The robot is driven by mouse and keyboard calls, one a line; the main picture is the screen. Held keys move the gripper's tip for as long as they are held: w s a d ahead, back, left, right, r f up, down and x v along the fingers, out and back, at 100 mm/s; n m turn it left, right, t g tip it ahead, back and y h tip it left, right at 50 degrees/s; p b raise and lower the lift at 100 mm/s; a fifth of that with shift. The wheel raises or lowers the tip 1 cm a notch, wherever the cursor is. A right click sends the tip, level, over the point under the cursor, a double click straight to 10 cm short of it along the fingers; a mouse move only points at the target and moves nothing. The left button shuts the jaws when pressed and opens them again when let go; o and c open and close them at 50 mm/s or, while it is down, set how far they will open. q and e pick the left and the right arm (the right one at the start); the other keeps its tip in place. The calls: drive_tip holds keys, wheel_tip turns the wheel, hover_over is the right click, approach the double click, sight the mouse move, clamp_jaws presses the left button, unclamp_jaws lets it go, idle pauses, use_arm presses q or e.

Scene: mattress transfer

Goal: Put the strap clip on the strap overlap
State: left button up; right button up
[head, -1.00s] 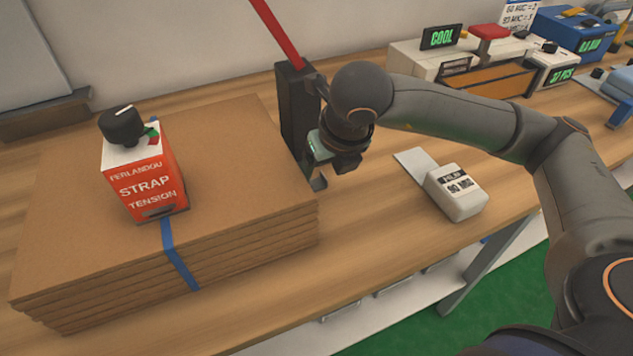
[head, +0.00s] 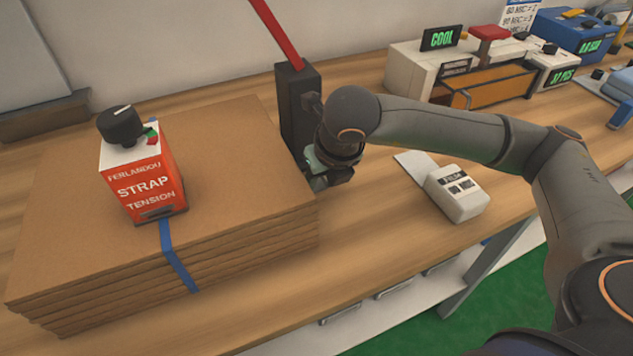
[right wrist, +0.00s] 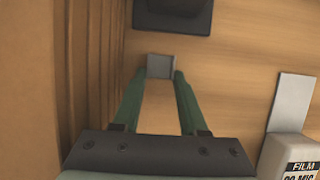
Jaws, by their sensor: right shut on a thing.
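A blue strap (head: 178,265) runs down the front of a stack of brown cardboard sheets (head: 235,165). An orange and white strap tension box (head: 145,185) stands on top over the strap, and I cannot make out the overlap. My right gripper (head: 325,180) is low beside the stack's right edge, close to a black post. In the right wrist view its green fingers (right wrist: 160,80) are shut on a small grey square clip (right wrist: 161,67) at the tips. The clip cannot be told clearly in the head view. My left gripper is not in view.
The black post (head: 297,115) with a red lever (head: 275,35) stands behind the stack's right side. A white film gauge block (head: 457,193) with a grey plate lies to the right. Machines with green displays (head: 440,75) stand at the back right.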

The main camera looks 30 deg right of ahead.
clamp_jaws()
